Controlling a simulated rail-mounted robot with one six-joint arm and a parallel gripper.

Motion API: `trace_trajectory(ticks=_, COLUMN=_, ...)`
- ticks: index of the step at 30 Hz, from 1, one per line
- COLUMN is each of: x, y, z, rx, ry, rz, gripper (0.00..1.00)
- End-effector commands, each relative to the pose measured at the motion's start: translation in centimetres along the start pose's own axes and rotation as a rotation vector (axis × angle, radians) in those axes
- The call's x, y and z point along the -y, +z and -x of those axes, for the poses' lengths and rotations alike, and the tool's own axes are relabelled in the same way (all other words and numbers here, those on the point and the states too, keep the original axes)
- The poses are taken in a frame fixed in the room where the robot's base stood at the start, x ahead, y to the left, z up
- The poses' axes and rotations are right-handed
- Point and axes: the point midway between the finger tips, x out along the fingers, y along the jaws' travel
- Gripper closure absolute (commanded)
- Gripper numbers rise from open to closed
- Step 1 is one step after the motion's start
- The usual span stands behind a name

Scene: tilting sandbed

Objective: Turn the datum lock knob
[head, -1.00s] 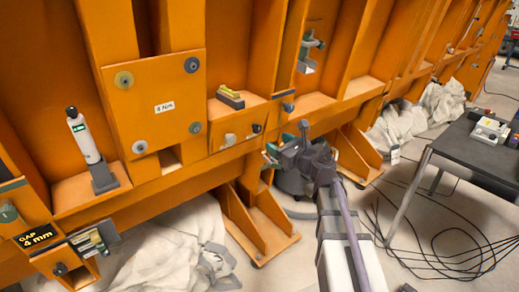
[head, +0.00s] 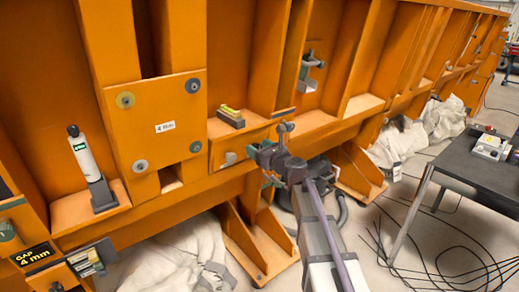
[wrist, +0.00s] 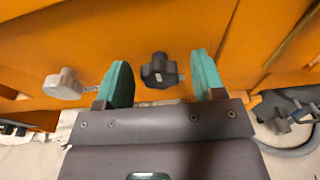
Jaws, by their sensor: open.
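Two knobs sit on the orange panel in the wrist view. A black lobed knob (wrist: 159,70) lies between my fingers and a little beyond their tips. A light grey knob (wrist: 63,84) is left of them, outside the left finger. I cannot tell which is the datum lock knob. The grey knob shows in the head view (head: 230,158); the black one is hidden there behind my gripper (head: 259,164). My gripper is open, its green fingers (wrist: 162,80) on either side of the black knob in the picture. I see no contact.
The orange frame's ribs and ledges surround the panel. A yellow-topped block (head: 231,118) lies on the ledge above. A white bottle (head: 84,157) stands at left. A black table (head: 470,165) is at right, with cables on the floor. Cloth (head: 180,258) lies below the frame.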

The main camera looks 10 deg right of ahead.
Motion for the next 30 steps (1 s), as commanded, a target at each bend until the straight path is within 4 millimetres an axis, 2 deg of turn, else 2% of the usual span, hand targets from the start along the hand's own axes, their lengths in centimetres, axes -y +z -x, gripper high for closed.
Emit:
trace_trajectory(ticks=3, x=-0.01, y=0.00, z=0.04, rx=0.000, ry=0.000, rz=0.000, gripper=0.38)
trace_trajectory(ticks=17, x=-0.01, y=0.00, z=0.06, rx=0.000, ry=0.000, rz=0.000, gripper=0.82)
trace_trajectory(ticks=30, x=-0.06, y=-0.05, z=0.08, rx=0.000, ry=-0.014, rz=0.077, gripper=0.84)
